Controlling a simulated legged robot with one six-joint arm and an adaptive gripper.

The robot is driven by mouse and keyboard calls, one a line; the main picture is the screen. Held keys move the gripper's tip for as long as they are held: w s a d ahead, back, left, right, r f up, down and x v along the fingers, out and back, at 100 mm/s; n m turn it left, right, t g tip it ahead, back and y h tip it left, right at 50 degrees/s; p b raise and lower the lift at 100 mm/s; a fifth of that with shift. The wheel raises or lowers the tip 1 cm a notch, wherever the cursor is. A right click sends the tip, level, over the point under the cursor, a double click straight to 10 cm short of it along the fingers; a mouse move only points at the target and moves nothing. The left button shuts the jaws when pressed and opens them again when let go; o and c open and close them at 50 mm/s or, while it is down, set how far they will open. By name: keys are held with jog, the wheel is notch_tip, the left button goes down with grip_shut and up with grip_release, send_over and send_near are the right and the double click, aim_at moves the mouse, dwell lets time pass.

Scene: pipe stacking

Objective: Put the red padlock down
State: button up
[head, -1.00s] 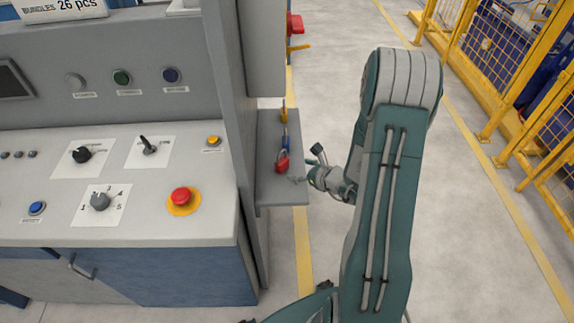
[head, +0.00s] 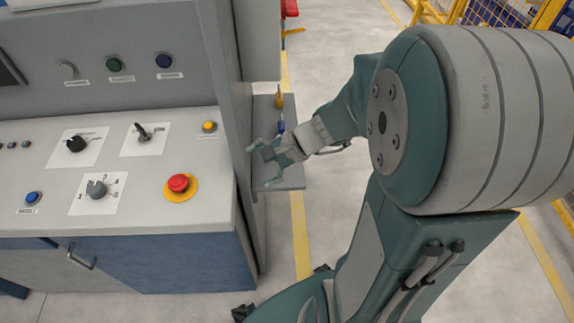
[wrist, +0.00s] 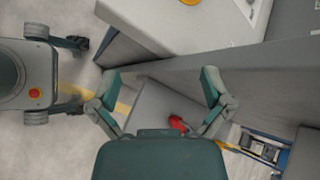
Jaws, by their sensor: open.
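The red padlock (wrist: 177,123) shows in the wrist view on the grey shelf (wrist: 150,107), close to the base of my right-hand finger. The palm partly hides it. In the head view I cannot make it out behind my gripper. My gripper (head: 256,167) is open above the front part of the shelf (head: 290,181), beside the grey cabinet wall. In the wrist view my gripper (wrist: 160,77) has its two fingers spread wide with nothing between the tips. The padlock appears apart from the fingers, though contact is hard to tell.
A blue padlock (head: 281,127) and a yellow padlock (head: 279,101) are farther back on the shelf. The control desk (head: 140,205) with a red emergency button (head: 178,183) is at left.

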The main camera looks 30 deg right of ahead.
jog(key=s+d+r+n+t+h, duration=0.1)
jog(key=s+r+n+h, duration=0.7)
jog(key=n, duration=0.6)
notch_tip(320, 180, up, 3)
jog(key=s, duration=0.2)
jog(key=shift+s+d+r+h, duration=0.15)
jog(key=shift+s+h, duration=0.25)
jog(key=c, duration=0.6)
jog(key=shift+s, duration=0.15)
